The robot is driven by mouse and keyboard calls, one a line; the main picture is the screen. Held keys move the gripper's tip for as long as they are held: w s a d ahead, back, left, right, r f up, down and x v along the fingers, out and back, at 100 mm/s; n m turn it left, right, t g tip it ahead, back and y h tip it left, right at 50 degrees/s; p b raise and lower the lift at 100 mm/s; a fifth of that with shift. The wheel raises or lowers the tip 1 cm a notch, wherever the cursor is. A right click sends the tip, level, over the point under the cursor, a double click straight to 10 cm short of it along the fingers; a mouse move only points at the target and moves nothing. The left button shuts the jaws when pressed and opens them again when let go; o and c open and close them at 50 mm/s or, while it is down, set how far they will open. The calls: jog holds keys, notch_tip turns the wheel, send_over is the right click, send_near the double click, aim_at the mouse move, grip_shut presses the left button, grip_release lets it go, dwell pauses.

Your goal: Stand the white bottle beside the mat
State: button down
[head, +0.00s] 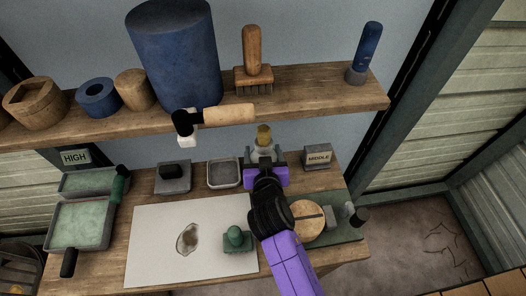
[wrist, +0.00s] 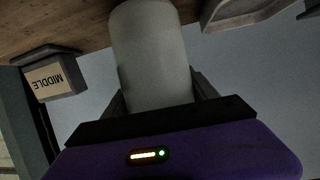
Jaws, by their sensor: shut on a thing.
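The white bottle (head: 263,154) with a tan cap (head: 264,132) is at the back of the bench in the head view. My gripper (head: 265,172) is shut on it, and the bottle looks roughly upright. In the wrist view the pale bottle (wrist: 150,55) fills the space between the fingers. I cannot tell whether its base touches the bench. A dark green mat (head: 347,229) lies at the front right, partly hidden by my arm and a round wooden piece. A pale flat sheet (head: 155,250) with a brown stain lies at the front left.
A grey tray (head: 223,185) stands left of the bottle and a MIDDLE sign block (head: 318,157) right of it. A green-knobbed block (head: 237,240) sits on the sheet. The shelf (head: 300,90) overhangs behind, with a mallet (head: 215,117) at its front.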

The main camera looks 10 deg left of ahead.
jog(key=shift+f+b, duration=0.4)
jog(key=shift+b, duration=0.1)
dwell(0.5)
jog(key=shift+c, duration=1)
grip_release()
jog(key=shift+o, duration=0.2)
jog(key=shift+f, duration=0.15)
jog(key=shift+s, duration=0.1)
jog(key=v, duration=0.7)
jog(key=shift+s+b, duration=0.3)
jog(key=shift+b, duration=0.15)
jog(key=shift+s+d+r, duration=0.1)
jog(key=shift+d+r, duration=0.05)
jog(key=shift+r, duration=0.05)
jog(key=shift+p+v, duration=0.7)
jog(key=shift+v, duration=1.45)
